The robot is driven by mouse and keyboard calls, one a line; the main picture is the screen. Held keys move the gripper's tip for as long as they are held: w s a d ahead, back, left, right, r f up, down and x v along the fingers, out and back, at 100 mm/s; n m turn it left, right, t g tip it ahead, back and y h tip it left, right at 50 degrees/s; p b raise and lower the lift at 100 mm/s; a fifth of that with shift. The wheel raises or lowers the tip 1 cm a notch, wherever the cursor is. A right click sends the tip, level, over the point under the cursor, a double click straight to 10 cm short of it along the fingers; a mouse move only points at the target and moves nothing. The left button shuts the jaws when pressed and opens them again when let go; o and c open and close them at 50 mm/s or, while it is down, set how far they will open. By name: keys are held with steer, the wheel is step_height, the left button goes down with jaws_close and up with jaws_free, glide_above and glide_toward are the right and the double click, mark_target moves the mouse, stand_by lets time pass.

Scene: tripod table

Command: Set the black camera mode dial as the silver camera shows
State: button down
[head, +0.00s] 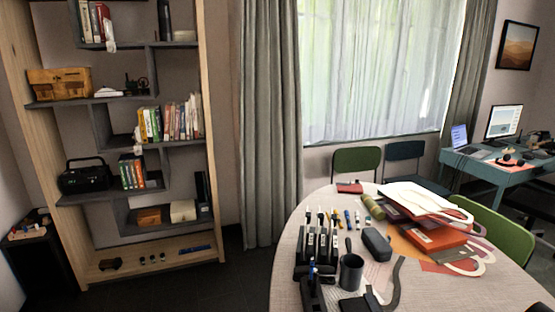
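I cannot pick out the black camera, its mode dial or the silver camera with certainty. The round pale table (440,292) stands at the lower right, crowded with small items. A dark rounded object (376,244) lies near its middle, too small to identify. Another black object (358,302) lies at the table's near side, cut by the picture's bottom edge. A dark mug-like cylinder (350,273) stands upright between them. My gripper is not in view.
A black holder (313,268) with upright items stands at the table's left. An orange-red box (433,237) and white bag (415,195) lie behind. Chairs (356,160) flank the table. A tall shelf (213,150) stands left. The table's near right is clear.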

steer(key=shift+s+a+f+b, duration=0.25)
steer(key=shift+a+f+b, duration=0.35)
steer(key=shift+b, duration=0.8)
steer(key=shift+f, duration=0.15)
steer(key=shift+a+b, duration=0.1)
steer(key=shift+b, duration=0.2)
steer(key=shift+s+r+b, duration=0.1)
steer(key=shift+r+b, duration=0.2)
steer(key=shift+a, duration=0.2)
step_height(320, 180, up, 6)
steer(key=p, duration=0.3)
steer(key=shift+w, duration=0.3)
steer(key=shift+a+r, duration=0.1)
